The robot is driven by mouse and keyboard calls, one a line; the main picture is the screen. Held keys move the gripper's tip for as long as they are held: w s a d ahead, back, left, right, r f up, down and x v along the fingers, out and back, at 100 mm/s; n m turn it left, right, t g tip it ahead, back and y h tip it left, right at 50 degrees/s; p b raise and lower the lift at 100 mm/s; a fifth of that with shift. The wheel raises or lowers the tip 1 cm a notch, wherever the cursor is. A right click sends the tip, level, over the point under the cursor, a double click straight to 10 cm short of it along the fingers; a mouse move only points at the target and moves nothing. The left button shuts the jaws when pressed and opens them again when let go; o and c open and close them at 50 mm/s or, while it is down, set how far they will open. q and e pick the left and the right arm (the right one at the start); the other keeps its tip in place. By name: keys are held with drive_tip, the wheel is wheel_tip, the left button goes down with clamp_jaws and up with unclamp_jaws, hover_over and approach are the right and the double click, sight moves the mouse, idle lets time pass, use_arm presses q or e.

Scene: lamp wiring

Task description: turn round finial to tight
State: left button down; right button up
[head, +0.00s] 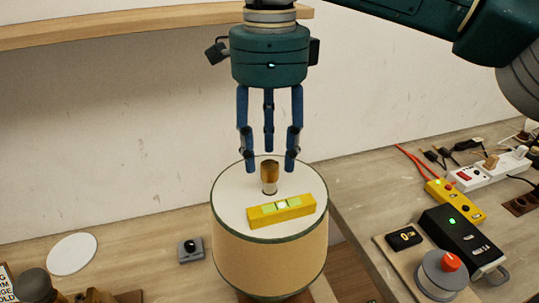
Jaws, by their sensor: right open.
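The round finial (269,174) is a small brass-coloured knob standing upright on top of the lamp shade (268,260), a cream drum with dark green trim. My right gripper (268,160) points straight down over the shade. Its blue fingers are spread open around the finial's top, apart from it as far as I can see. A yellow spirit level (281,211) with a green vial lies on the shade's top in front of the finial. My left gripper is not in view.
A white disc (72,254) and a small grey box with a black knob (191,250) lie on the bench to the left. A wooden shelf (120,24) runs along the wall.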

drive_tip(key=shift+f, duration=0.9)
drive_tip(key=shift+c, duration=0.3)
clamp_jaws()
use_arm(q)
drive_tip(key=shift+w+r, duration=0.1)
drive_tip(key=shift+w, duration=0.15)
